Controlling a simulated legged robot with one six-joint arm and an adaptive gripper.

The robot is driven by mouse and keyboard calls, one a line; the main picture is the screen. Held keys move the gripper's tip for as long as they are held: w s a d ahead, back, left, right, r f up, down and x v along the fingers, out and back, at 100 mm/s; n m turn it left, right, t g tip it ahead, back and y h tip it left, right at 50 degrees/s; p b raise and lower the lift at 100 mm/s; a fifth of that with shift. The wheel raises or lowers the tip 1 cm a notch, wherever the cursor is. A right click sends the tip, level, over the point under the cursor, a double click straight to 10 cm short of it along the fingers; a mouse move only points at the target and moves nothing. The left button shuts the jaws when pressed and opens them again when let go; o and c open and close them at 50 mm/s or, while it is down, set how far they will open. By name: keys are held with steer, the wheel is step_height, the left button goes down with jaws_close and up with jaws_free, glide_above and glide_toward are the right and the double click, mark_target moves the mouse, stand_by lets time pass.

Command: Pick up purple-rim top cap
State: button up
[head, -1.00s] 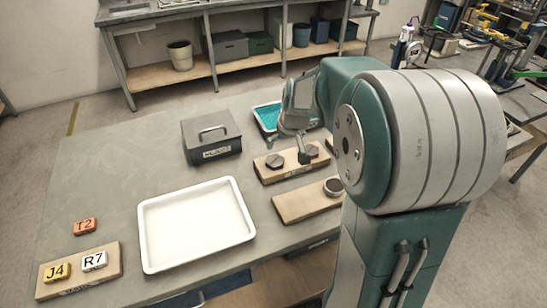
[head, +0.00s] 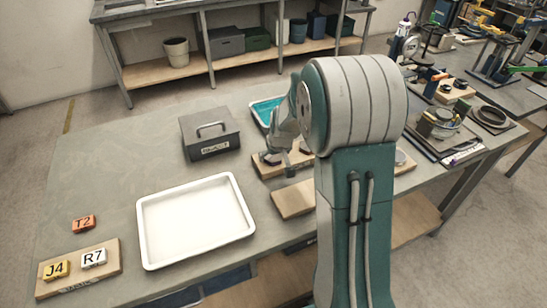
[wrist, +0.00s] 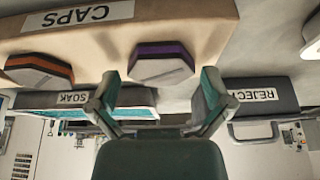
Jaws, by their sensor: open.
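The purple-rim top cap (wrist: 161,60) is a grey polygonal cap with a purple edge on the wooden CAPS board (wrist: 190,22). In the wrist view, which is upside down, it lies just beyond my gripper (wrist: 159,88), between the lines of its two spread fingers. My gripper is open and empty. An orange-rim cap (wrist: 38,70) sits on the same board to the left. In the head view the purple-rim cap (head: 270,158) is partly covered by my gripper (head: 281,160), which is over the left end of the CAPS board (head: 262,172).
A grey REJECT box (head: 210,135) and a teal SOAK tray (head: 262,108) stand nearby. A second wooden board (head: 291,200) lies nearer, partly behind my arm. An empty white tray (head: 195,222) and a board with lettered tags (head: 80,268) are at left.

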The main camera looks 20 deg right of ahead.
mark_target(276, 157)
steer(key=shift+a, duration=0.2)
steer(key=shift+c, duration=0.6)
steer(key=c, duration=1)
steer(key=shift+s+d, duration=0.1)
steer(key=shift+s, duration=0.1)
steer(key=shift+r, duration=0.5)
steer(key=shift+c, duration=0.8)
steer(key=r, duration=0.2)
steer(key=shift+s+d+r, duration=0.1)
steer(key=shift+d+r, duration=0.2)
steer(key=shift+r, duration=0.1)
jaws_close()
steer(key=s+d+r, duration=0.6)
steer(key=s+r, duration=0.3)
steer(key=s, duration=0.2)
steer(key=shift+s+d+r, duration=0.15)
steer(key=shift+s+d, duration=0.1)
steer(key=shift+s, duration=0.05)
